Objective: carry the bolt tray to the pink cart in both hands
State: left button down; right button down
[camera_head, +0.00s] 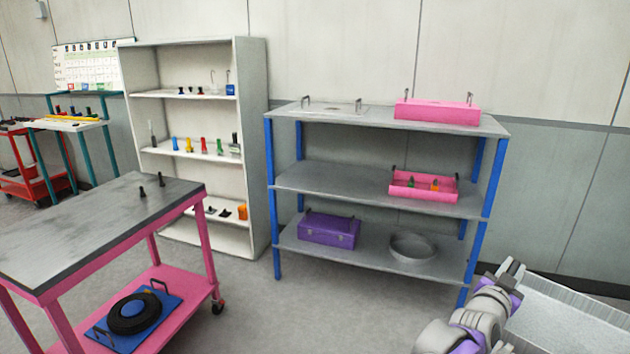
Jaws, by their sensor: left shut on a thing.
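The pink cart (95,232) stands at the left, with a bare grey top except for two small black upright pieces (151,187) near its far corner. My left gripper (511,268) is at the lower right, shut at the edge of a light grey, ribbed metal tray (575,318), which I take for the bolt tray. The frame cuts off most of this tray, and no bolts show in it. The gripper and tray are well to the right of the cart, apart from it. My right gripper is out of view.
A blue-legged grey shelf unit (335,181) holds a pink box (437,112), a pink open tray (422,194), a purple toolbox (329,230) and a round pan (413,248). A white bookcase (252,150) stands beside it. Floor (310,315) between cart and tray is clear.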

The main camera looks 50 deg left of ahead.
aim_at(62, 232)
jog(key=i+j+u, duration=0.1)
jog(key=j+u, duration=0.4)
jog(key=i+j+u, duration=0.15)
jog(key=j+u, duration=0.2)
jog(key=u, duration=0.15)
jog(key=i+j+u, duration=0.25)
jog(key=u, duration=0.2)
jog(key=i+j+u, duration=0.25)
jog(key=u, duration=0.25)
jog(key=i+j+u, duration=0.2)
jog(key=i+u, duration=0.15)
jog(key=u, duration=0.15)
jog(key=i+u, duration=0.3)
jog(key=u, duration=0.2)
jog(key=i+l+u, duration=0.1)
jog(key=i+u, duration=0.2)
jog(key=u, duration=0.15)
jog(key=i+l+u, duration=0.2)
jog(key=u, duration=0.3)
jog(key=i+l, duration=0.05)
jog(key=i, duration=0.05)
